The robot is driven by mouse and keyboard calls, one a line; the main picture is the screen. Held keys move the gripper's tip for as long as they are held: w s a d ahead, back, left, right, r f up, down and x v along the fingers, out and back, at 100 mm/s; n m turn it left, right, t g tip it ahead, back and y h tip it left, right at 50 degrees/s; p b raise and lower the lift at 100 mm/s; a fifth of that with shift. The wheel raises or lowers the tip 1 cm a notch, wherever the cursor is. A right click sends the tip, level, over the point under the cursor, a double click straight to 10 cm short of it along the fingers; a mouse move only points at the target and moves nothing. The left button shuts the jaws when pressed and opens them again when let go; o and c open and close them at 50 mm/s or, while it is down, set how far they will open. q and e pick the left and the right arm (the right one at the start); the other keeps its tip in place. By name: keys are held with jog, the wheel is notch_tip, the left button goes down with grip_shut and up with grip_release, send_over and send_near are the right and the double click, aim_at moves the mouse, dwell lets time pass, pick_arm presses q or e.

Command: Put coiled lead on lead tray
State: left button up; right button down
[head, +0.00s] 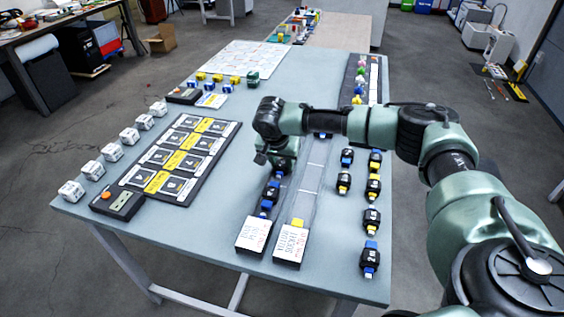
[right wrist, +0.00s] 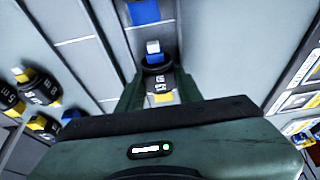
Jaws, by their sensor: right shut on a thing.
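My right gripper (head: 277,168) is low over the left lane of the lead tray (head: 252,225), whose front carries a white label card. In the right wrist view it is shut on a coiled lead (right wrist: 160,88), a dark body with a pale numbered label and a bit of yellow. Another lead with a blue end (right wrist: 145,12) lies ahead of it in the lane. In the head view, leads with blue ends (head: 268,197) lie in the lane in front of the gripper, which hides the held lead. I cannot tell whether the held lead touches the tray. My left gripper is out of view.
A second lane (head: 305,200) with a "yellow socket" card is to the right. Several loose black leads (head: 371,218) stand in columns on the table's right. A dark board with labelled squares (head: 182,160), white cubes (head: 73,190) and a dark box (head: 118,203) are on the left.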

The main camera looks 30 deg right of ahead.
jog(key=c, duration=0.9)
grip_release()
jog(key=shift+f, duration=0.1)
jog(key=shift+c, duration=0.2)
jog(key=v, duration=1.2)
